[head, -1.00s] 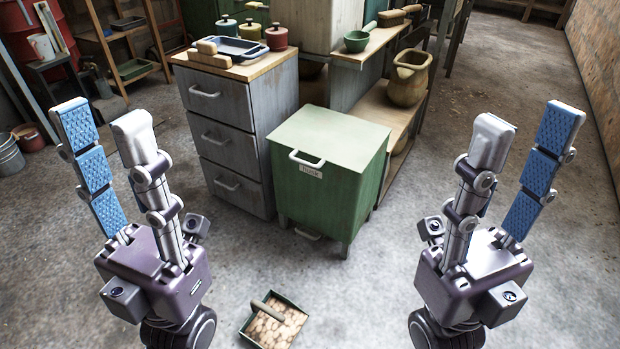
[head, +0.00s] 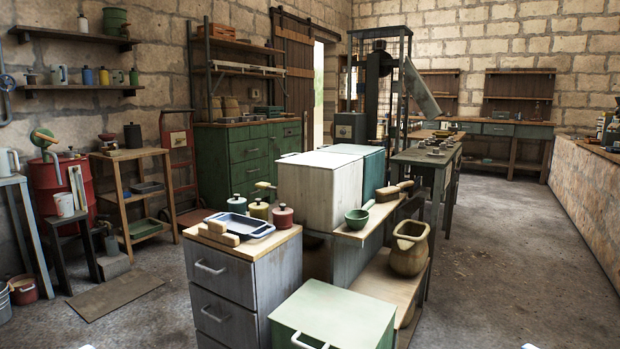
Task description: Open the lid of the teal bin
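A green bin with a pale green lid (head: 335,316) stands at the bottom centre of the head view. Its lid is shut, with a white handle (head: 308,341) on the front edge; the lower body is cut off by the frame. A box with a teal side (head: 374,170) and pale top stands farther back, behind a white box; its front is mostly hidden. Of my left gripper, only a pale tip (head: 86,347) shows at the bottom edge, left of the bin. Of my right gripper, only a pale tip (head: 529,346) shows, right of the bin.
A grey drawer cabinet (head: 222,283) adjoins the bin on the left, with a blue tray and small pots on top. The white box (head: 316,192) and a shelf with a clay pot (head: 409,250) stand behind. Concrete floor (head: 510,270) is clear on the right.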

